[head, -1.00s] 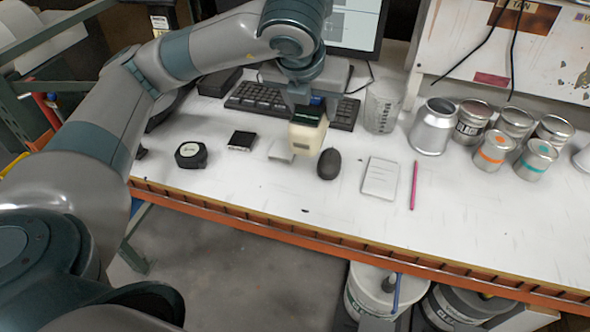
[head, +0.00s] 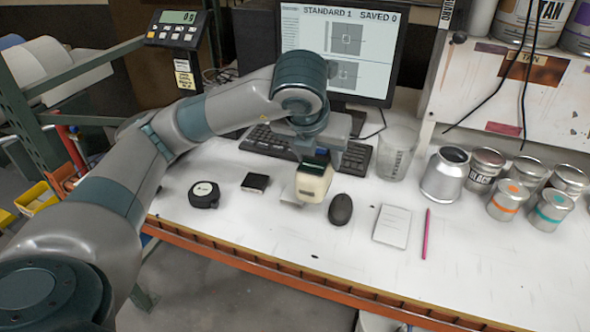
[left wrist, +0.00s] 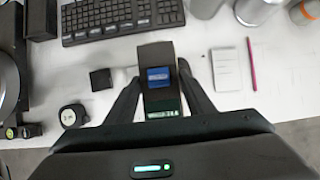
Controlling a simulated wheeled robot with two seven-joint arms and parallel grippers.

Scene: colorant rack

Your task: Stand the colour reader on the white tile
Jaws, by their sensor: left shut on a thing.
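The colour reader (head: 313,184) is a cream block with a dark top, held roughly upright over the bench. My left gripper (head: 318,155) is shut on its upper part. In the left wrist view the reader (left wrist: 160,98) shows from above, with a blue screen, between the two dark fingers. The white tile (head: 288,199) is a small pale square on the bench, just left of and partly hidden behind the reader. I cannot tell whether the reader's foot touches anything. My right gripper is in neither view.
A dark mouse (head: 340,209) sits close right of the reader, then a notepad (head: 392,226) and pink pencil (head: 426,234). A keyboard (head: 262,141) lies behind; cans stand at the right.

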